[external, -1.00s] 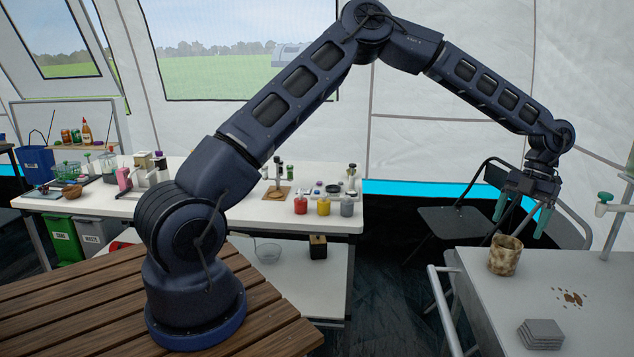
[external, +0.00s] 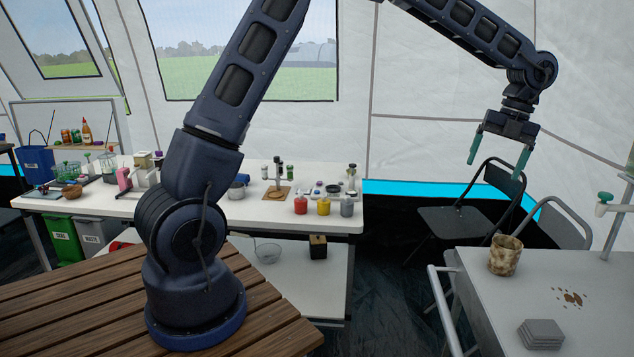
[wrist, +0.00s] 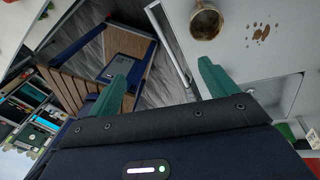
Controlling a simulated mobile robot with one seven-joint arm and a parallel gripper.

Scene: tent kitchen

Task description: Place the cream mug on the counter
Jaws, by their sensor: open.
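The cream mug (external: 505,256), stained brown around the rim and side, stands upright on the grey counter (external: 590,327) near its back left corner. The mug also shows in the wrist view (wrist: 206,21), near the top edge. My gripper (external: 497,163) is open and empty, its green fingers pointing down. It hangs well above the mug and does not touch it. In the wrist view my gripper (wrist: 164,75) has its two green fingers wide apart with nothing between them.
Brown spots (external: 570,297) and a stack of grey coasters (external: 540,333) lie on the counter. A metal rail (external: 443,300) runs along its left side. Dark folding chairs (external: 470,215) stand behind. A white table (external: 260,205) holds jars and bottles.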

